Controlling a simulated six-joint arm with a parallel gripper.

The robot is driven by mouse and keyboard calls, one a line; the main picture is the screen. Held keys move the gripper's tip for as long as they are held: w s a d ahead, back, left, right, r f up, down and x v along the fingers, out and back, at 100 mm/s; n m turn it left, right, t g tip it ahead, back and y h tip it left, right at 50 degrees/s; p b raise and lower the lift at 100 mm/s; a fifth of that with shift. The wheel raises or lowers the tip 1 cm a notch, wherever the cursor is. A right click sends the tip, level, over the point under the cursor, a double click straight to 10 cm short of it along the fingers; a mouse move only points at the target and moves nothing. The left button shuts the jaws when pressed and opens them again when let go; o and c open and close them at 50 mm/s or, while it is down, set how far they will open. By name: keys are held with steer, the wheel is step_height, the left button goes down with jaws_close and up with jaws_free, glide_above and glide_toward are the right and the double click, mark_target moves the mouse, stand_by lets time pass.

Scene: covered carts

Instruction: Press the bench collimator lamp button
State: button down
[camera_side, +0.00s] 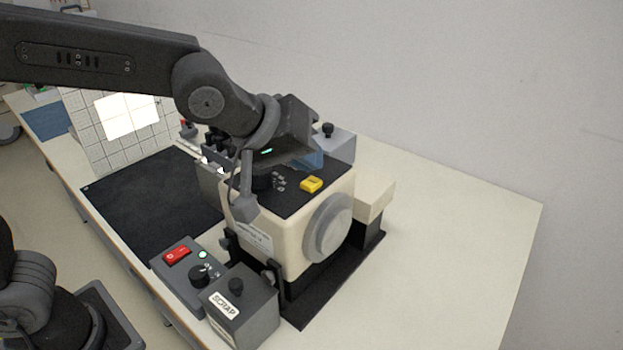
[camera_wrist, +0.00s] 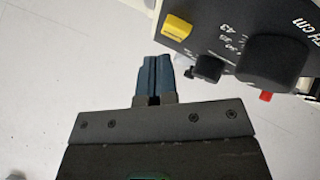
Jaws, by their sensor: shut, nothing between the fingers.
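The collimator (camera_side: 285,225) is a cream box on a dark base on the bench, with a black control panel on top. A yellow button (camera_side: 311,184) sits on that panel; it also shows at the top of the wrist view (camera_wrist: 177,28), with lettering too small to read. I take it for the lamp button. My gripper (camera_side: 311,158) is above the panel's far side, with its fingers close together and nothing held. In the wrist view the blue fingertips (camera_wrist: 155,60) appear below and left of the yellow button, apart from it.
The panel also carries a large black dial (camera_wrist: 275,62) and a small black knob (camera_wrist: 208,68). A grey box with a black knob (camera_side: 328,131) stands behind the collimator. In front are a control box with a red switch (camera_side: 176,253) and a SCRAP box (camera_side: 245,308). The right bench is clear.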

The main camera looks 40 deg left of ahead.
steer(key=shift+r, duration=2.5)
steer(key=shift+r, duration=0.1)
step_height(320, 180, up, 7)
glide_above(308, 180)
steer(key=shift+d, duration=0.1)
steer(key=d+r, duration=0.2)
steer(key=d, duration=0.6)
steer(key=shift+s+d+r, duration=0.4)
steer(key=s+a+f+m+g+y, duration=0.1)
steer(key=s+a+f, duration=0.15)
steer(key=a, duration=0.45)
steer(key=s+a+f+m+y, duration=0.1)
steer(key=s+a+f, duration=0.15)
steer(key=a, duration=0.45)
steer(key=s+a+f+m+g, duration=0.1)
steer(key=s+a+f, duration=0.4)
steer(key=f, duration=0.2)
steer(key=s+a+f+m+g, duration=0.1)
steer(key=s+a+f+m, duration=0.1)
steer(key=s+a+f, duration=0.3)
step_height(308, 180, down, 3)
steer(key=shift+s+a+r+y, duration=0.2)
steer(key=shift+s+a+y, duration=0.15)
steer(key=shift+s+y, duration=0.05)
